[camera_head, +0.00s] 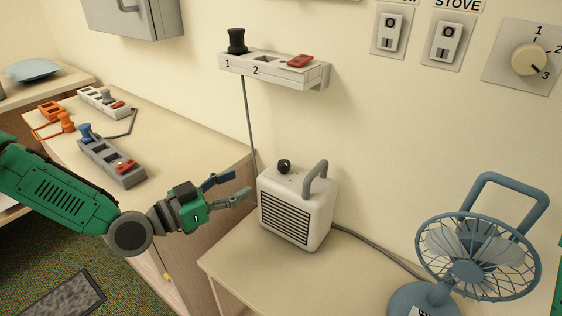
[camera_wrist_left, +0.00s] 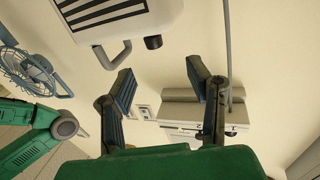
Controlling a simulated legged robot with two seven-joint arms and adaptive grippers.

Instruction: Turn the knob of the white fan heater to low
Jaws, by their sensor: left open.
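The white fan heater (camera_head: 318,222) stands on the pale low cabinet, with a dark front grille and a grey handle on top. Its black knob (camera_head: 284,166) is on the top, left of the handle; its setting is too small to read. My left gripper (camera_head: 241,186) is open and empty, just left of the heater and apart from it, its fingers pointing towards it. In the left wrist view the picture is upside down. The heater (camera_wrist_left: 128,24) and knob (camera_wrist_left: 153,42) show beyond the open left gripper (camera_wrist_left: 160,82). My right gripper is not seen.
A blue desk fan (camera_head: 478,255) stands right of the heater. A wall power strip (camera_head: 290,70) with a black plug and hanging cord is above. Several power strips lie on the left counter (camera_head: 195,130). Bare cabinet top (camera_head: 270,275) lies before the heater.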

